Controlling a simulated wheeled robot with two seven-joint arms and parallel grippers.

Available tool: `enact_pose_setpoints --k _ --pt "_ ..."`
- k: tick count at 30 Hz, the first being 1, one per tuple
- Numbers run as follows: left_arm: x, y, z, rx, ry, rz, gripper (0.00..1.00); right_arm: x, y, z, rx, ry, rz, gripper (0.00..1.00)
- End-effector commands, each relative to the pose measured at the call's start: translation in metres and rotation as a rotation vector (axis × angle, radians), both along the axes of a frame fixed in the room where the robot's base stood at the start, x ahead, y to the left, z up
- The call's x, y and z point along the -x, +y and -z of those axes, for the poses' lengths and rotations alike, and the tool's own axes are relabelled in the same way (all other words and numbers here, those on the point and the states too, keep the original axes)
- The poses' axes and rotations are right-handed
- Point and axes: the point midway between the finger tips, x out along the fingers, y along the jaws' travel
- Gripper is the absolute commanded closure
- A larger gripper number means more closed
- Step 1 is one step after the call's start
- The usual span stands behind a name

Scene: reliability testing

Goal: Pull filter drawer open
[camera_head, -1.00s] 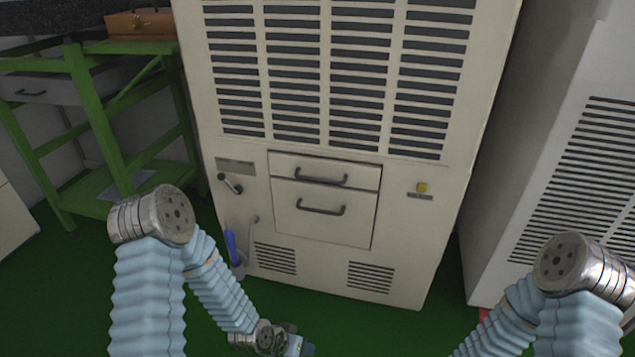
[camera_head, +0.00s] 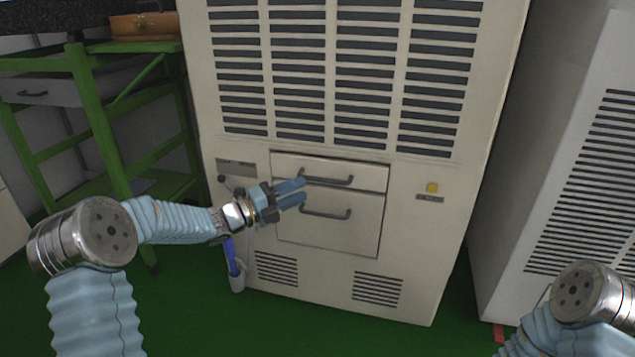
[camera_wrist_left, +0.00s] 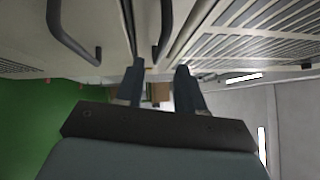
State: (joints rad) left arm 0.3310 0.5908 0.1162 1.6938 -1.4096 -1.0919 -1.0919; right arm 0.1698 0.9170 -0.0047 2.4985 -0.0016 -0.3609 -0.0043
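Two drawers sit low in the front of a tall cream cabinet, a shallow upper drawer (camera_head: 365,178) and a taller lower drawer (camera_head: 340,236). Both look shut. Each has a dark bar handle, the upper handle (camera_head: 328,181) and the lower handle (camera_head: 327,214). My left gripper (camera_head: 298,193) is in front of the drawers' left part, its blue fingers apart, near the left ends of both handles. In the left wrist view its fingers (camera_wrist_left: 160,88) are spread and empty, with one handle (camera_wrist_left: 164,32) close ahead and another handle (camera_wrist_left: 68,32) at left. My right gripper is out of view.
A yellow button (camera_head: 432,187) is at right. A green rack (camera_head: 92,130) stands at left. A second vented cabinet (camera_head: 545,190) stands at right.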

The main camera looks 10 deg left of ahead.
Motion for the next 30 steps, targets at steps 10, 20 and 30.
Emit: enact_pose_setpoints --k 10,20,30 --pt "-0.037 -0.044 -0.008 0.001 0.002 -0.001 0.62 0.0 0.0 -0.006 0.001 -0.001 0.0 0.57" --pt "-0.041 -0.049 -0.008 0.002 0.004 -0.001 0.62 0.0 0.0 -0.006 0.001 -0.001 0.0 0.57" --pt "-0.04 -0.048 -0.008 0.002 0.004 -0.001 1.0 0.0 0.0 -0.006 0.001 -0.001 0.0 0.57"
